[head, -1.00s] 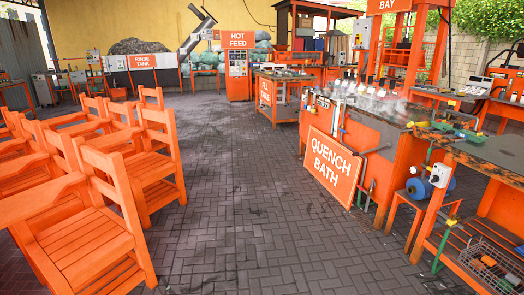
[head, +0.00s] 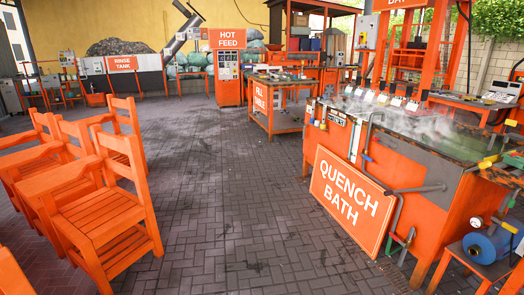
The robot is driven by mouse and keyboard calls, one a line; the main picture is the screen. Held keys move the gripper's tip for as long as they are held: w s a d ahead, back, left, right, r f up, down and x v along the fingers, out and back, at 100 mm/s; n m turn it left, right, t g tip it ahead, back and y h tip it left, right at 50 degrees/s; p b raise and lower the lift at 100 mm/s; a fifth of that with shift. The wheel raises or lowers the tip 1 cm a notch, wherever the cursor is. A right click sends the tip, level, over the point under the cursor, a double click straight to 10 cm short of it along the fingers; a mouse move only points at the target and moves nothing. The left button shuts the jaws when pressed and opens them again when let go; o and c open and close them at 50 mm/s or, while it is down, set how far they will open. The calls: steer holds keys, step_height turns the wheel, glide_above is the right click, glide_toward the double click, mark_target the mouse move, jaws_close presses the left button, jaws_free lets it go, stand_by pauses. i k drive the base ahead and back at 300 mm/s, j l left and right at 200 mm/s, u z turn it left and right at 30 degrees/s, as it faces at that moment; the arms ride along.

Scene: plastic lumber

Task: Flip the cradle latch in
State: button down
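I cannot make out a cradle latch in the head view. The quench bath (head: 440,190) stands at the right, an orange tank with a dark rim, steam over it, and a row of small white tags along its far side. Its orange sign (head: 345,200) reading "QUENCH BATH" leans at its front. My gripper is not in view.
Orange slatted chairs (head: 100,205) crowd the left. Open brick paving (head: 200,180) runs up the middle. A fill table (head: 270,100), hot feed cabinet (head: 228,75) and rinse tank (head: 122,68) stand farther back. A blue motor (head: 487,247) sits at lower right.

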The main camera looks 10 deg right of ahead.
mark_target(376, 138)
steer(key=i, duration=1.9)
steer(key=i+z, duration=0.1)
steer(key=i, duration=0.5)
steer(key=i+j+z, duration=0.15)
steer(key=i, duration=0.45)
steer(key=i+j+z, duration=0.1)
steer(key=i, duration=0.45)
